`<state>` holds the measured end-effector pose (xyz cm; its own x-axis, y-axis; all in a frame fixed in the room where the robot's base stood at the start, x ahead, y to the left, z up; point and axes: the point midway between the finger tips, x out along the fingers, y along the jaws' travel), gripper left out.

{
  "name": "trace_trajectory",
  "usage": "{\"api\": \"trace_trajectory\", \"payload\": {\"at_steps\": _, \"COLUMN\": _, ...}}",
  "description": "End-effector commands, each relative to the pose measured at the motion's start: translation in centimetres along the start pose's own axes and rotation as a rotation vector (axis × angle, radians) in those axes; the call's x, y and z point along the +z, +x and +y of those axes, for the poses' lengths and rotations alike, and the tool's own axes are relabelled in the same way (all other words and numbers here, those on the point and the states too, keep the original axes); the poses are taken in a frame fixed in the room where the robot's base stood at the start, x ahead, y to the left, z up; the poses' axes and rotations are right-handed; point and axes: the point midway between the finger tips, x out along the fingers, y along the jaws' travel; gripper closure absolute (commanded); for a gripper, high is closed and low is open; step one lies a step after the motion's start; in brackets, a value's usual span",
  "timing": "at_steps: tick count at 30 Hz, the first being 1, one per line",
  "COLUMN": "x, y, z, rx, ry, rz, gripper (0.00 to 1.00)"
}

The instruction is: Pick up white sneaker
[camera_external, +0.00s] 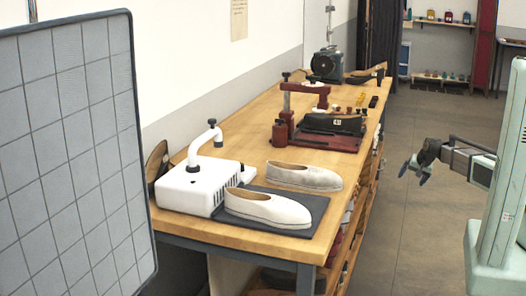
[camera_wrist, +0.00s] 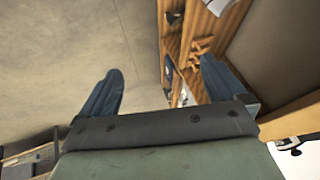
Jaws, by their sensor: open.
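A white low shoe (camera_external: 268,209) lies on a dark mat (camera_external: 312,205) at the near end of the wooden workbench. A second, greyer off-white shoe (camera_external: 304,178) lies just behind it, toward the far side of the mat. Both point to the right. My gripper (camera_external: 414,172) is to the right of the bench, over the floor, well apart from both shoes. In the wrist view my gripper (camera_wrist: 162,66) shows two dark blue fingers spread wide with nothing between them. Neither shoe can be made out in the wrist view.
A white machine with a curved arm (camera_external: 198,186) stands left of the shoes. A red press holding a black shoe (camera_external: 333,125) stands farther along the wooden bench (camera_external: 240,122). A grey gridded panel (camera_external: 70,150) stands at left. The floor (camera_external: 415,235) right of the bench is clear.

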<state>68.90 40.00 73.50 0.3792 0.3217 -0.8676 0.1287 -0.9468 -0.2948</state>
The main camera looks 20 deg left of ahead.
Motion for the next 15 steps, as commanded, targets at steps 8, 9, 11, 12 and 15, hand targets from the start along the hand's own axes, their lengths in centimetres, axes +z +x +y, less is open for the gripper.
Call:
{"api": "trace_trajectory", "payload": {"at_steps": 8, "x": -5.5, "y": -6.5, "z": -13.7, "rx": -0.158, "ry": -0.019, "rz": 0.128, "gripper": 0.03}}
{"api": "trace_trajectory", "payload": {"at_steps": 9, "x": -5.6, "y": -7.5, "z": -15.6, "rx": -0.178, "ry": -0.03, "rz": 0.137, "gripper": 0.03}}
{"api": "trace_trajectory", "payload": {"at_steps": 11, "x": -5.4, "y": -9.1, "z": -18.7, "rx": -0.205, "ry": -0.06, "rz": 0.142, "gripper": 0.03}}
{"api": "trace_trajectory", "payload": {"at_steps": 12, "x": -4.8, "y": -9.9, "z": -20.5, "rx": -0.215, "ry": -0.09, "rz": 0.137, "gripper": 0.03}}
{"api": "trace_trajectory", "payload": {"at_steps": 15, "x": -2.4, "y": -11.5, "z": -24.2, "rx": -0.227, "ry": -0.179, "rz": 0.111, "gripper": 0.03}}
